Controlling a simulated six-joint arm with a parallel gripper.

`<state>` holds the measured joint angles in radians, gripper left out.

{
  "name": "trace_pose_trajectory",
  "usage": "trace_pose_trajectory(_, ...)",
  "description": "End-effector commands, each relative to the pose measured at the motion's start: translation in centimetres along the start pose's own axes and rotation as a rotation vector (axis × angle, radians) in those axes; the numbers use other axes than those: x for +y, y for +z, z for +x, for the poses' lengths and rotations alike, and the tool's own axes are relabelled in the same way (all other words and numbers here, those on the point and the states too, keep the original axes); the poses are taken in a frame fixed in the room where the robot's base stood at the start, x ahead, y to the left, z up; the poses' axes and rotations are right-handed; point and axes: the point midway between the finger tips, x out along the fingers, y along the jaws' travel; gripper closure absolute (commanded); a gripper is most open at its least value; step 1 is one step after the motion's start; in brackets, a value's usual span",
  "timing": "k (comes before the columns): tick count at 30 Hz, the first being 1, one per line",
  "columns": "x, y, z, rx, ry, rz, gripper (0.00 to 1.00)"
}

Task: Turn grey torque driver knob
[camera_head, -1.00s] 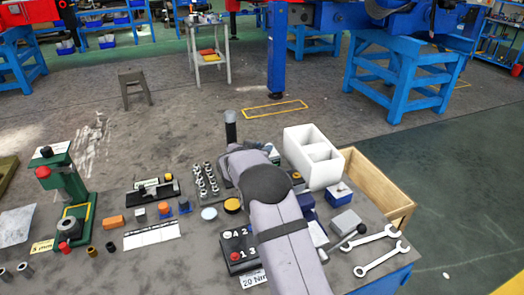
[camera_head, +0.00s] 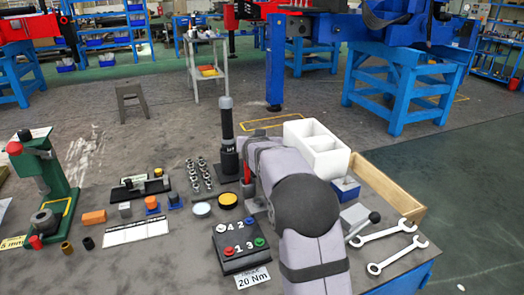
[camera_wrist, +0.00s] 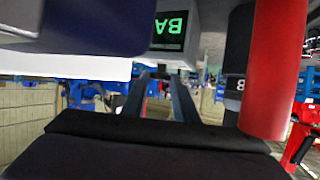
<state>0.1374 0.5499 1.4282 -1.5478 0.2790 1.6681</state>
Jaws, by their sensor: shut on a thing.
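My gripper shows in the wrist view as two dark fingers (camera_wrist: 167,98), close together. Their tips meet a grey part under a grey housing (camera_wrist: 180,52) with green letters on a black panel. I take that part as the torque driver knob; its outline is mostly hidden. In the head view my arm hides the fingertips and whatever they hold. A tall black cylinder with a grey top (camera_head: 226,104) stands upright just left of my wrist. A red cylinder (camera_wrist: 275,70) is close on the right in the wrist view.
A black block with coloured buttons (camera_head: 238,250) and a 20 Nm card (camera_head: 253,278) lie in front. Sockets (camera_head: 199,175) stand to the left. A white bin (camera_head: 318,148), a lever box (camera_head: 355,217) and two wrenches (camera_head: 388,244) are on the right.

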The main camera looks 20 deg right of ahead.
Motion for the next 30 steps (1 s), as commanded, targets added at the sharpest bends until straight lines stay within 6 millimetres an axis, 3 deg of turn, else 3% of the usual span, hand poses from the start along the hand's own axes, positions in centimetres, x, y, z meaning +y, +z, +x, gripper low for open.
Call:
trace_pose_trajectory(15,0.14,-0.08,-0.10,0.005,-0.070,-0.030,0.96)
trace_pose_trajectory(16,0.14,-0.08,-0.10,0.005,-0.070,-0.030,0.67)
trace_pose_trajectory(17,0.14,-0.08,-0.10,0.005,-0.070,-0.030,0.59)
trace_pose_trajectory(30,0.18,-0.05,-0.44,0.006,-0.069,-0.029,0.58)
